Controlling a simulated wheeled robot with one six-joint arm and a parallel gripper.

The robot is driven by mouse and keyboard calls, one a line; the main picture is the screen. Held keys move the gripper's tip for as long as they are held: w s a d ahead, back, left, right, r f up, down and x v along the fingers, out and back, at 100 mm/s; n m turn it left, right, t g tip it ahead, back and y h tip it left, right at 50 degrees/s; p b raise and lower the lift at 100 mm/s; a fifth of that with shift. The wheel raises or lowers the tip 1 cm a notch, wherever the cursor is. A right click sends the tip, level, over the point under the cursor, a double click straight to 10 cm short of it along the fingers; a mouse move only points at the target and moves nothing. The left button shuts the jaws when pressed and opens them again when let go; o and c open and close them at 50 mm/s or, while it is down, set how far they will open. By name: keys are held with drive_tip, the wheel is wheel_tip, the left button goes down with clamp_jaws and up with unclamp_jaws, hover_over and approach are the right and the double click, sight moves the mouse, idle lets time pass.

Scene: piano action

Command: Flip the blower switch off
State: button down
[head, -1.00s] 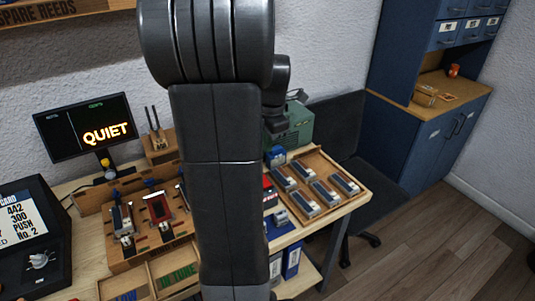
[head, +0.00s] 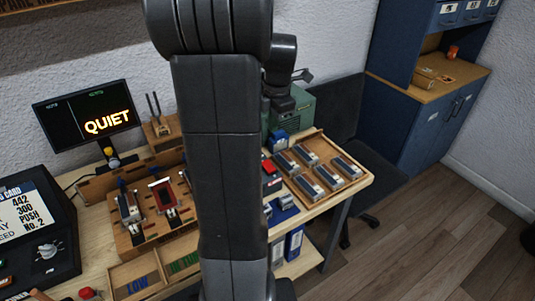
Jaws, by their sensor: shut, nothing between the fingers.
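A green box-shaped machine (head: 303,108) stands at the back of the bench, just right of my arm; it may be the blower, though no label shows. My arm covers its left side, and I cannot make out a switch on it. My dark wrist link (head: 281,52) hangs over its top left corner. The monitor (head: 88,120) at left reads QUIET.
A wooden tray (head: 362,184) holding several grey-blue blocks lies at the bench's right end. A reed rack (head: 128,243), a tuning fork (head: 154,111) and a dark control panel (head: 60,270) are at left. A dark chair (head: 378,185) and blue cabinet (head: 425,130) stand right.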

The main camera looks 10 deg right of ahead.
drive_tip(key=f, duration=0.4)
drive_tip(key=w+f+p, duration=0.1)
drive_tip(key=f, duration=0.4)
drive_tip(key=a+f+p, duration=0.1)
drive_tip(key=f, duration=0.3)
drive_tip(key=shift+w+f, duration=0.35)
drive_tip(key=shift+f, duration=0.15)
